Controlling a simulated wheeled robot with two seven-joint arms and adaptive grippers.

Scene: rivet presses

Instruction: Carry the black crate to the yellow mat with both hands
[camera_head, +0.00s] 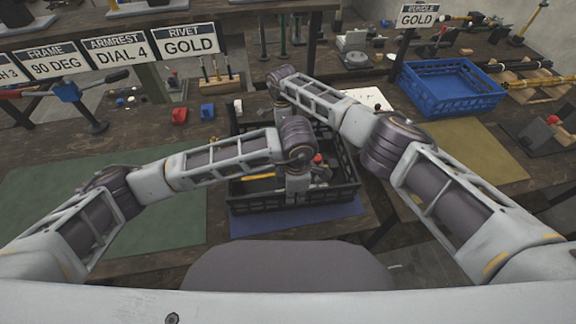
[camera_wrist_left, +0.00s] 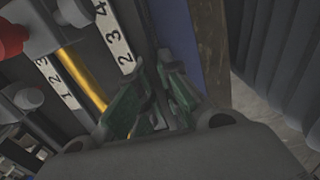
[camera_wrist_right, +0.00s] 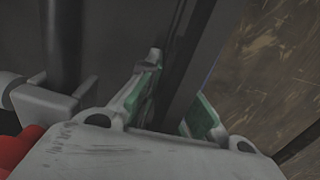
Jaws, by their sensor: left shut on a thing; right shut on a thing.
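The black crate (camera_head: 335,196) is at the centre of the head view, at or just above a blue mat (camera_head: 300,224); I cannot tell if it touches. The yellow mat (camera_head: 470,158) lies to the right. My left gripper (camera_head: 297,197) is shut on the crate's near wall; its fingers show in the left wrist view (camera_wrist_left: 163,88). My right gripper (camera_wrist_right: 178,88) is shut on the crate's wall (camera_wrist_right: 190,65) in the right wrist view; in the head view my arm hides it at the far side. A yellow-handled tool and a red-topped part show inside.
A blue crate (camera_head: 450,103) stands behind the yellow mat. A green mat (camera_head: 60,200) lies at left. A red block (camera_head: 179,116) and a small blue block (camera_head: 207,112) sit behind it. A grey device (camera_head: 540,132) stands right of the yellow mat.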

